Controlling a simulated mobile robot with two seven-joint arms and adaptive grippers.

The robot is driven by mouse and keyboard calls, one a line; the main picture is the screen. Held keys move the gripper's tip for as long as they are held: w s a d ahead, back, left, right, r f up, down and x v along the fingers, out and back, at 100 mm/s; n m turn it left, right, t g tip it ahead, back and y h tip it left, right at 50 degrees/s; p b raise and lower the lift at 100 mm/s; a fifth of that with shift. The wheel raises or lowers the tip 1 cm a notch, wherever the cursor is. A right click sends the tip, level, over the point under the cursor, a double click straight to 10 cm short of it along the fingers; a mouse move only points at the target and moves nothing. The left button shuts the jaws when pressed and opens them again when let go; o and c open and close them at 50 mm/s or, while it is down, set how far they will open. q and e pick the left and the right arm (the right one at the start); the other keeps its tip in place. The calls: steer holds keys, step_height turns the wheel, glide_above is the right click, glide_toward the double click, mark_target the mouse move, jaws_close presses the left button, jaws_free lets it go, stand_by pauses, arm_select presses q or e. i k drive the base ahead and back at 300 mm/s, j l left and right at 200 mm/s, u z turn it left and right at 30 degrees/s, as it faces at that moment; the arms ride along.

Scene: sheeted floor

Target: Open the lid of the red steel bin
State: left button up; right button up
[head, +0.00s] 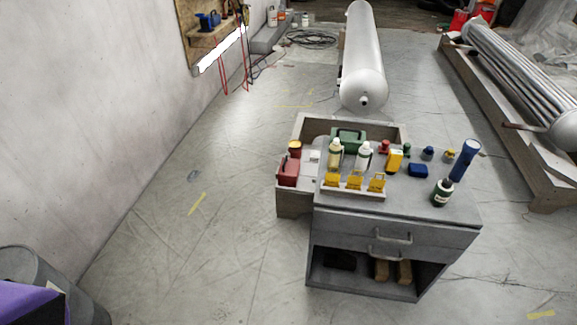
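No large red bin with a clear lid shows in the head view. Neither of my grippers is in view, and nothing of mine touches these things.
The grey drawer cabinet (395,228) carries bottles, small yellow bins (355,181) and a blue flashlight (465,160). A grey round container (40,280) with something purple is at lower left. A white tank (361,60) lies behind.

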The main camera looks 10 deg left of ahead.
mark_target(290, 167)
steer(key=i+j+z, duration=0.15)
steer(key=i+j, duration=0.2)
steer(key=i+j+z, duration=0.15)
steer(key=i+j, duration=0.2)
steer(key=j, duration=0.2)
steer(key=i+j+z, duration=0.15)
steer(key=i+j, duration=0.2)
steer(key=j, duration=0.15)
steer(key=i+j+z, duration=0.1)
steer(key=i+j, duration=0.25)
steer(key=i, duration=0.2)
